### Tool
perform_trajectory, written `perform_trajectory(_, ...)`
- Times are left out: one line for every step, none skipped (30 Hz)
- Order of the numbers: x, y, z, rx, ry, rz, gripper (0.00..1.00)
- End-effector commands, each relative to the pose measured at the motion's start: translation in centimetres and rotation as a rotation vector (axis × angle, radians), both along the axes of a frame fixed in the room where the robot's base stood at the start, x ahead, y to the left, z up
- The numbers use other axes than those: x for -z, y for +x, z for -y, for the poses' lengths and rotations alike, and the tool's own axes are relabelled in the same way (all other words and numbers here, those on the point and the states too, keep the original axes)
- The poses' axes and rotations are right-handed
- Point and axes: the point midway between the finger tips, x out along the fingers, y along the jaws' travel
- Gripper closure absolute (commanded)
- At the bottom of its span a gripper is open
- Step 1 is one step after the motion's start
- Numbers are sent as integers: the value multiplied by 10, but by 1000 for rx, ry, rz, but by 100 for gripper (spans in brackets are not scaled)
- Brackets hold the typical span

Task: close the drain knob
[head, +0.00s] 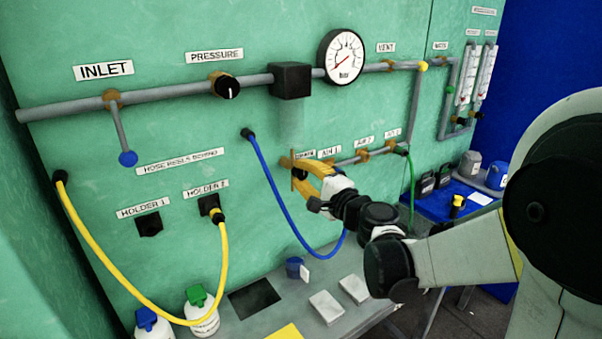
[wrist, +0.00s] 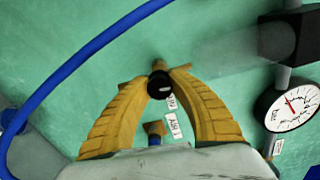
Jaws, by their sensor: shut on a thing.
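The drain knob (wrist: 161,88) is a small black knob with a pale mark on a brass fitting, seen between the yellow fingers in the wrist view. My gripper (wrist: 156,80) is shut on it, one finger on each side. In the head view my gripper (head: 300,175) is at the left end of the lower pipe, just below the partly hidden drain label (head: 304,155). Its fingers cover most of the knob there.
A blue hose (head: 275,190) hangs left of my gripper and loops below it. Air outlets (head: 363,155) follow to the right, with a green hose (head: 411,180). The pressure gauge (head: 343,56) and main pipe (head: 180,92) are above. A grey bench (head: 290,320) stands below.

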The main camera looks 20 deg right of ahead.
Motion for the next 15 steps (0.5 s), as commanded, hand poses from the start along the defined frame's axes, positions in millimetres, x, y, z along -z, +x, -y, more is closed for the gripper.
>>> perform_trajectory(-1, 0, 0, 1, -21, 7, 100)
perform_trajectory(-1, 0, 0, 1, -35, 11, 100)
perform_trajectory(-1, 1, 0, 1, -51, 17, 100)
perform_trajectory(-1, 1, 0, 1, -63, 20, 100)
perform_trajectory(-1, 0, 0, 1, -73, 24, 100)
perform_trajectory(-1, 1, 0, 1, -85, 27, 100)
perform_trajectory(-1, 1, 0, 1, -93, 30, 100)
perform_trajectory(-1, 1, 0, 1, -100, 32, 100)
perform_trajectory(-1, 1, 0, 1, -107, 35, 100)
perform_trajectory(-1, 1, 0, 1, -112, 36, 100)
perform_trajectory(-1, 1, 0, 1, -116, 39, 100)
perform_trajectory(-1, 1, 0, 1, -121, 40, 100)
perform_trajectory(-1, 1, 0, 1, -123, 41, 100)
perform_trajectory(-1, 1, 0, 1, -125, 42, 100)
perform_trajectory(-1, 1, 0, 1, -127, 42, 100)
